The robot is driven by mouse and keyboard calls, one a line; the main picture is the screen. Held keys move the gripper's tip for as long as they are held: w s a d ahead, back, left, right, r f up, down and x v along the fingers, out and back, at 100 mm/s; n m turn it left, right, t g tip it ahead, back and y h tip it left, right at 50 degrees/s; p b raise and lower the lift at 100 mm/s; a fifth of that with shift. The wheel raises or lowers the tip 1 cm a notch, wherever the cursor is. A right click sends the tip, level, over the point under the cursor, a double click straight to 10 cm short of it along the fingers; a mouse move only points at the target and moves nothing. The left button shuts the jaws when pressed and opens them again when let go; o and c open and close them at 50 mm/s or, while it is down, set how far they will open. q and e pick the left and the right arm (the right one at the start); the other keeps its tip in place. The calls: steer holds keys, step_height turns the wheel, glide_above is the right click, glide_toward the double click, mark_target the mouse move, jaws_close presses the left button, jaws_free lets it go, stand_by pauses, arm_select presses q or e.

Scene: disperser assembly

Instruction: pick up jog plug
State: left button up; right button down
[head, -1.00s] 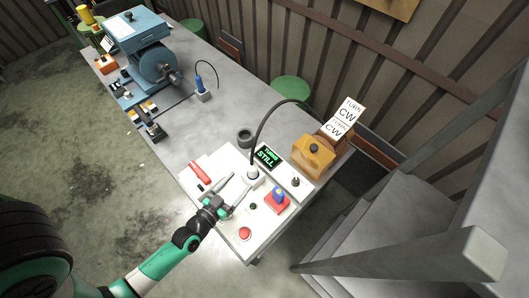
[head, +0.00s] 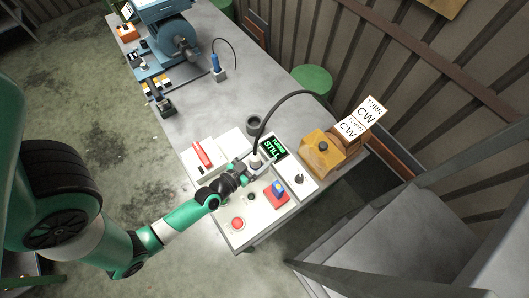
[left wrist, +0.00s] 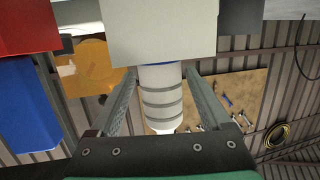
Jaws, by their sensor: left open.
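The jog plug (head: 256,161) is a light plug standing on the white control panel (head: 212,174), with a black cable curving up from it. In the left wrist view it shows as a white cylinder with grey rings (left wrist: 163,100), below a pale block in the picture. My left gripper (head: 248,170) is at the plug, partly covering it in the head view. In the left wrist view its two fingers (left wrist: 162,92) are open, one on each side of the plug, with a visible gap on both sides. My right gripper is not in view.
A red block with a blue knob (head: 277,190) stands close beside my gripper. A red button (head: 237,224), a green "STILL" display (head: 273,147), and a red handle (head: 202,154) are nearby.

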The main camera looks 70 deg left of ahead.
arm_select(q)
steer(key=shift+w+a+f, duration=0.1)
steer(key=shift+w+a, duration=0.2)
steer(key=shift+w, duration=0.1)
steer(key=shift+s, duration=0.15)
steer(key=shift+d, duration=0.1)
steer(key=shift+c, duration=1.2)
jaws_close()
